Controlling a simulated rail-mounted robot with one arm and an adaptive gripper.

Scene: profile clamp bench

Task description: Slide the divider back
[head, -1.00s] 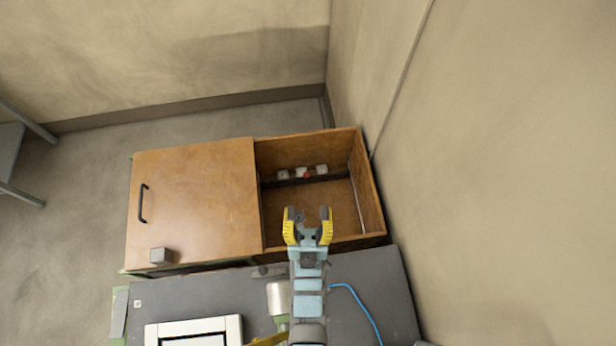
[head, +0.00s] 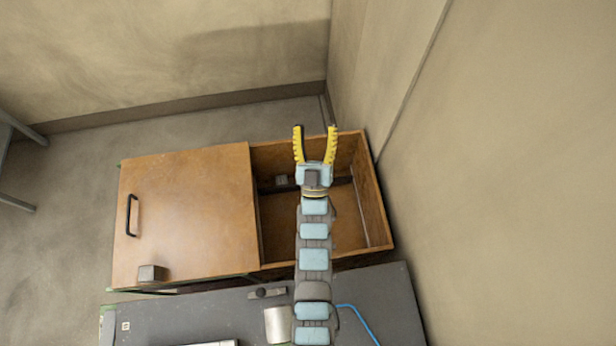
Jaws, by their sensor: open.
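A wooden box has a wooden panel (head: 190,215) with a black handle (head: 132,215) over its left part. The right part is an open compartment (head: 278,238). A dark strip (head: 343,181) runs left to right inside it, near the far wall; I cannot tell for certain whether this is the divider. My arm hides the middle of the strip and whatever lies there.
A small grey block (head: 152,273) rests on the panel's near left corner. A grey bench (head: 380,290) with a metal cylinder (head: 278,325) and a blue cable (head: 358,322) lies nearer. Walls stand close behind and right of the box.

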